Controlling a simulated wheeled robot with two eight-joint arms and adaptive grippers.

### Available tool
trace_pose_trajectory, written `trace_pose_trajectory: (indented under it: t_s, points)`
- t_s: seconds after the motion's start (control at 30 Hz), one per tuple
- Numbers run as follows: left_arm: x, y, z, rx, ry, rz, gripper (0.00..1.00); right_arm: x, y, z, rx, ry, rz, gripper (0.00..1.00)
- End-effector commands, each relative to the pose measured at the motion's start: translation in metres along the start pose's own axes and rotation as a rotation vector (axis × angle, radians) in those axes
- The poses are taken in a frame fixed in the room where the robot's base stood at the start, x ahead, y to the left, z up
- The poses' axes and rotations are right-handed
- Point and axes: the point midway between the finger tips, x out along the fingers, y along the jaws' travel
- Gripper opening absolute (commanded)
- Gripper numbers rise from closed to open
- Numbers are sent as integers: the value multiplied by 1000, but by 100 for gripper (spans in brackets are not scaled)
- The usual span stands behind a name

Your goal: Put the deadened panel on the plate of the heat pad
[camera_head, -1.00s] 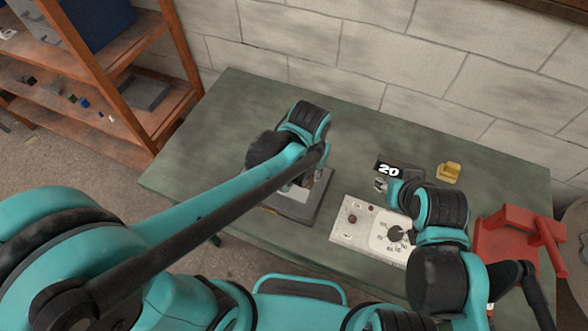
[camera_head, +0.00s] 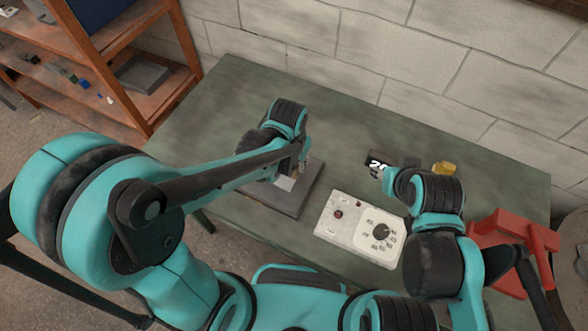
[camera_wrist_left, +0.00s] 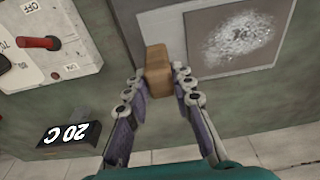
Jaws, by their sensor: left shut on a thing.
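My left gripper (camera_wrist_left: 158,88) is shut on a brown block (camera_wrist_left: 157,62), which looks to be at the edge of a light grey panel (camera_wrist_left: 192,45). I cannot tell whether block and panel are joined. The panel bears a speckled, whitish square patch (camera_wrist_left: 240,38). It lies over or on the dark grey plate (camera_wrist_left: 127,25) of the heat pad; any gap is unclear. In the head view the left gripper (camera_head: 300,165) is above the dark plate (camera_head: 302,200), partly hiding the panel (camera_head: 286,183). My right gripper (camera_head: 377,173) is by the display; its fingers are too small to read.
A white control box (camera_head: 335,231) with a dial and red switch stands right of the plate. A black display (camera_head: 372,160) reads 20 C. A yellow object (camera_head: 444,168) and a red stand (camera_head: 515,243) are farther right. The table's back left (camera_head: 235,90) is clear.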

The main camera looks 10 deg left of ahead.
Motion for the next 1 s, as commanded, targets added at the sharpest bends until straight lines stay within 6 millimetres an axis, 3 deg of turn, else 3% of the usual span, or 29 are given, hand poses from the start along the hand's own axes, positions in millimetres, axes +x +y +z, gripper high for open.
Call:
trace_pose_trajectory:
  t_s: [0.33,0.73,0.77,0.8,1.0]
  points:
    - [40,-3,4,1,0,0,0,11,0,8,0,0,0,40]
    - [45,-3,5,0,0,0,0,14,0,10,0,0,0,40]
    - [44,-3,5,0,0,0,31,13,0,9,0,0,0,40]
    - [44,-3,5,0,0,0,42,12,0,9,0,0,0,40]
    - [44,-3,5,0,0,0,44,12,0,9,0,0,0,40]
